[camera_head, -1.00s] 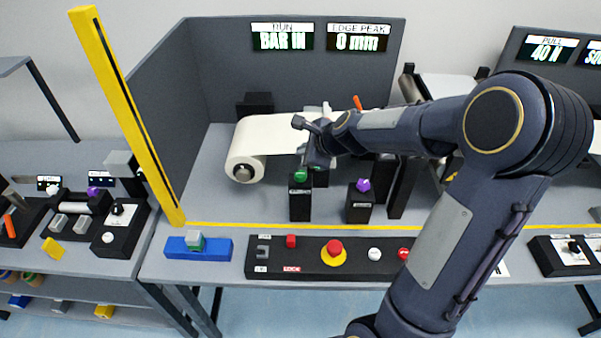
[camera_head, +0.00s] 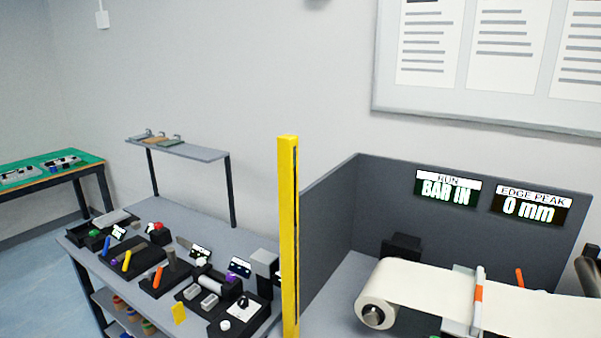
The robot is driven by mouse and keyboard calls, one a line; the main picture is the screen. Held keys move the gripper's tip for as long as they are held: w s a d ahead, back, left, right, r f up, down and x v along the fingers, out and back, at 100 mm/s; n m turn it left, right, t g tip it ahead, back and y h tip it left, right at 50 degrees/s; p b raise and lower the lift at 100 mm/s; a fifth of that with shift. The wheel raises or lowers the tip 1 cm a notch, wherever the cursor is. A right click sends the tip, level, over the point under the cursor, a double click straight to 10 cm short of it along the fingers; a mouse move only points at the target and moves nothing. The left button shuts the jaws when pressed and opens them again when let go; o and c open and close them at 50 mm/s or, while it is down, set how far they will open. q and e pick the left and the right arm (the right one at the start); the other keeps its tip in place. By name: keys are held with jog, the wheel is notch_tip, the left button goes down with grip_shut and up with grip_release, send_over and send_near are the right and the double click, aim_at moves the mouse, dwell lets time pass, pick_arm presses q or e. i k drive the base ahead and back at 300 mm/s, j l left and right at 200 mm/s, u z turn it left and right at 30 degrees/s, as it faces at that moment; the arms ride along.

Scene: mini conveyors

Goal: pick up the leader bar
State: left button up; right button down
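A white roll of web (camera_head: 385,292) sits on the grey bench at the lower right, its sheet running to the right. A narrow pale bar with an orange band (camera_head: 478,296) lies across the sheet; it may be the leader bar, but I cannot tell for sure. The display (camera_head: 447,189) above reads "RUN BAR IN". Neither of my grippers is in view. The front of the bench is cut off by the bottom edge.
A yellow post (camera_head: 288,230) stands upright at the bench's left end. Grey panels (camera_head: 340,215) wall the bench. A second display (camera_head: 528,207) reads "EDGE PEAK 0 mm". A left bench (camera_head: 190,220) holds several small devices; a green-topped table (camera_head: 45,172) stands farther left.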

aim_at(475, 329)
jog(key=z, duration=1.25)
